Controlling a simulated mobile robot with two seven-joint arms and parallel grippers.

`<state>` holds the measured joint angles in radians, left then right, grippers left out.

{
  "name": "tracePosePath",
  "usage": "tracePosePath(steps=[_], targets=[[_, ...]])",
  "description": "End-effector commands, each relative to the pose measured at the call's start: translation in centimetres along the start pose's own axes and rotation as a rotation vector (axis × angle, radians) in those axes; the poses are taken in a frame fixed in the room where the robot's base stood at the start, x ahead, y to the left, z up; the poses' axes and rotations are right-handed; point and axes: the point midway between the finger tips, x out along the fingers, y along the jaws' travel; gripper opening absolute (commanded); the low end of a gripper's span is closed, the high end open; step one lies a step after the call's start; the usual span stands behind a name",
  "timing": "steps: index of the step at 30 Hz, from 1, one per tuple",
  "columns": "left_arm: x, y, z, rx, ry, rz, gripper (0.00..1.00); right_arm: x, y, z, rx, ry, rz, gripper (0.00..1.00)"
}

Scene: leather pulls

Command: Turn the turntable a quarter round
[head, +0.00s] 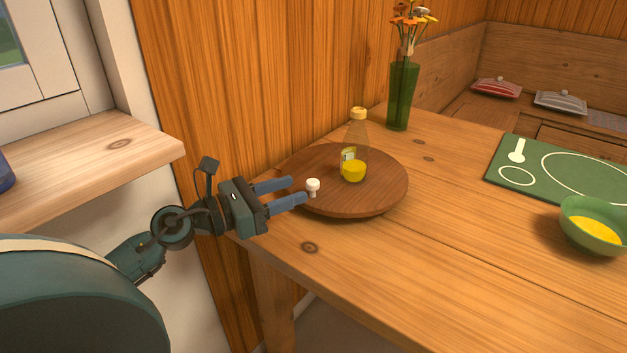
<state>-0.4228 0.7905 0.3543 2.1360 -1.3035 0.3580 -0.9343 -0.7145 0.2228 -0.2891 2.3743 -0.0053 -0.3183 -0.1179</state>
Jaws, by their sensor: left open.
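The turntable (384,190) is a round brown wooden disc on the table, close to the wooden wall. A small white knob (313,186) stands up near its left edge. A clear bottle with a yellow cap and yellow liquid (354,150) stands upright near its middle. My left gripper (299,190) is open, its two blue fingers pointing right at the turntable's left edge. The fingertips are just left of the knob; I cannot tell whether they touch it. My right gripper is not in view.
A green vase with orange flowers (402,95) stands behind the turntable. A green placemat (530,176) and a green bowl with yellow contents (592,228) are at the right. The table (430,270) is clear in front. A window sill (90,165) juts out at the left.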

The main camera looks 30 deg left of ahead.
Motion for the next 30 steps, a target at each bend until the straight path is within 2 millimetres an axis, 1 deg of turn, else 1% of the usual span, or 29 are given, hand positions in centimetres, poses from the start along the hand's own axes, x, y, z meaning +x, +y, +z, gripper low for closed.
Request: tracePosePath(steps=[1, 6, 12, 17, 25, 30], targets=[[0.9, 0.0, 0.3, 0.007, -0.001, -0.002, 0.41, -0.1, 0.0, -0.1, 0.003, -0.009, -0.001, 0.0], [3.4, 0.1, 0.3, 0.003, -0.002, 0.0, 0.41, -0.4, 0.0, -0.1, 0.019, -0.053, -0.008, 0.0], [5.2, 0.1, 0.2, 0.0, -0.002, 0.002, 0.41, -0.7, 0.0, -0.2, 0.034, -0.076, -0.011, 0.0], [5.8, 0.0, 0.1, -0.002, -0.001, 0.001, 0.41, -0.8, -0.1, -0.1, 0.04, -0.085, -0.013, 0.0], [5.8, 0.0, 0.0, -0.002, 0.0, 0.001, 0.4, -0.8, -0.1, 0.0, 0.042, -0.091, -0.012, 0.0], [5.8, 0.0, 0.0, -0.002, 0.0, 0.001, 0.26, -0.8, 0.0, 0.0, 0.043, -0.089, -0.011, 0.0]])
